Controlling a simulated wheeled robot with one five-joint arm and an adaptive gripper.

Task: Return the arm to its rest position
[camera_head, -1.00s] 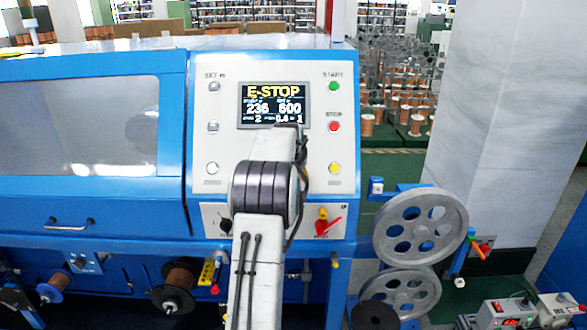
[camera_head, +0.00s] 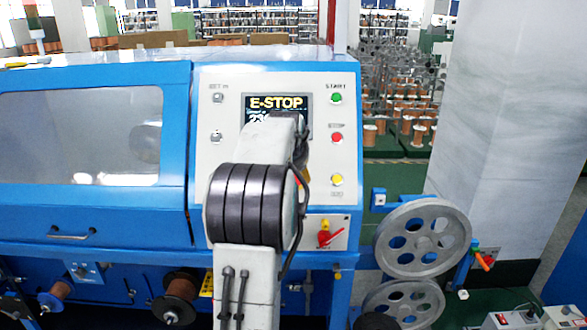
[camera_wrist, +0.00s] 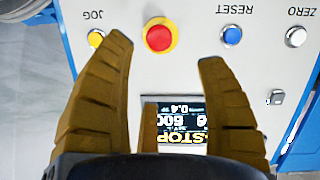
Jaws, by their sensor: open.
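My arm rises in front of the blue machine's control panel (camera_head: 318,220) in the head view and covers part of the display (camera_head: 258,103), which reads E-STOP. My gripper does not show clearly there. In the wrist view my gripper (camera_wrist: 165,50) is open, with its brown fingers spread and nothing between them but the panel beyond. That view is upside down and shows the display (camera_wrist: 190,108), a red button (camera_wrist: 159,36), a yellow JOG button (camera_wrist: 96,38), a blue RESET button (camera_wrist: 231,36) and a white ZERO button (camera_wrist: 295,37).
Two grey pulley wheels, the upper one (camera_head: 453,238) and the lower one (camera_head: 420,300), stand right of the panel. A red switch (camera_head: 328,234) sits low on the panel. Copper spools (camera_head: 178,288) hang below the machine. A pale pillar (camera_head: 500,100) stands at the right.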

